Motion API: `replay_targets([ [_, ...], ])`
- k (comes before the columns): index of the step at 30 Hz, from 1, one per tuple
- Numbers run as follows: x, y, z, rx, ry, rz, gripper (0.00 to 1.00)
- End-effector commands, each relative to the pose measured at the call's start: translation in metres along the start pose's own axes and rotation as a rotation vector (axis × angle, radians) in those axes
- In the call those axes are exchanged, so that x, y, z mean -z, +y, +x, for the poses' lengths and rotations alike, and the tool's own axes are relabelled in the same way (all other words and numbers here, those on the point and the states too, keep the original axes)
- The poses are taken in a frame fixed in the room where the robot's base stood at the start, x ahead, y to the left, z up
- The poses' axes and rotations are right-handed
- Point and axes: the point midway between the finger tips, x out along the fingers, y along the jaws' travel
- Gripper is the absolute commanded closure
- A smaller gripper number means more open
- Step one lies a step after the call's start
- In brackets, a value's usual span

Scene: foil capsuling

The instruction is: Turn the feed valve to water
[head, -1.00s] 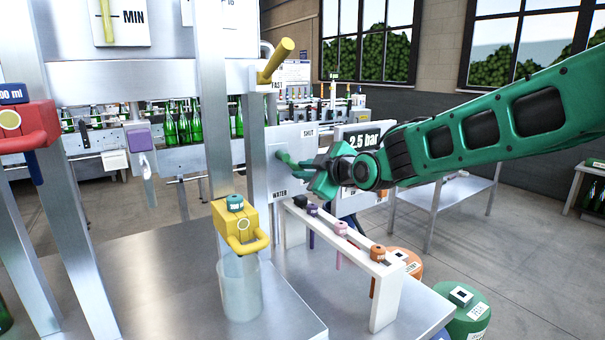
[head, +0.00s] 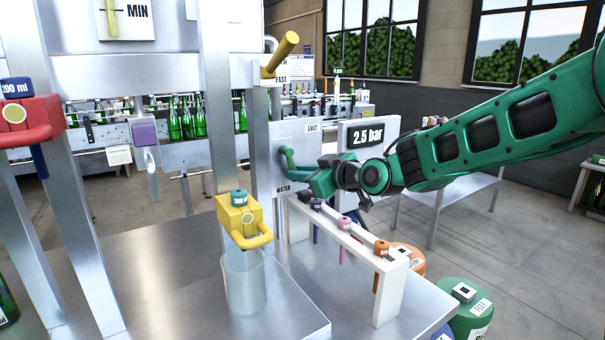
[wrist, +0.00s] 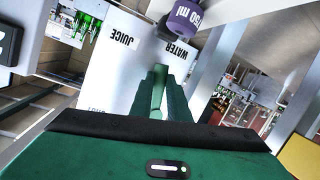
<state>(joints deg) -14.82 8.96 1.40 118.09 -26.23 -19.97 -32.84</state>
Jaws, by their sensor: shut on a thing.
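The feed valve is a green lever (head: 288,164) on a grey panel (head: 266,150) in the middle of the head view. The panel reads SHUT at its upper right and WATER at its lower edge. The lever slants down and right from its pivot, its end towards the WATER side. My gripper (head: 304,175) is shut on the lever's outer end. In the wrist view, my dark green fingers (wrist: 160,98) close around the lighter green lever (wrist: 158,84). The WATER label lies just beyond the fingertips and JUICE to its left. The fingers partly hide the lever.
A white rack (head: 349,239) with several coloured pieces stands below my gripper. A yellow holder (head: 240,217) sits above a clear cylinder (head: 243,285) to the left. A 2.5 bar display (head: 370,134) stands behind my wrist. A yellow lever (head: 280,54) juts out above.

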Motion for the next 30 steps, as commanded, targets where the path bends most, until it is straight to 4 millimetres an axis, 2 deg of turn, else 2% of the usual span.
replay_targets([
  [10, -0.0011, -0.0083, 0.0014, 0.029, 0.025, 0.136, 1.00],
  [25, -0.0011, -0.0094, 0.0016, 0.033, 0.029, 0.156, 1.00],
  [26, -0.0012, -0.0094, 0.0016, 0.033, 0.029, 0.156, 0.82],
  [28, -0.0010, -0.0093, 0.0017, 0.033, 0.029, 0.156, 0.66],
  [30, -0.0008, -0.0092, 0.0017, 0.032, 0.029, 0.156, 0.66],
])
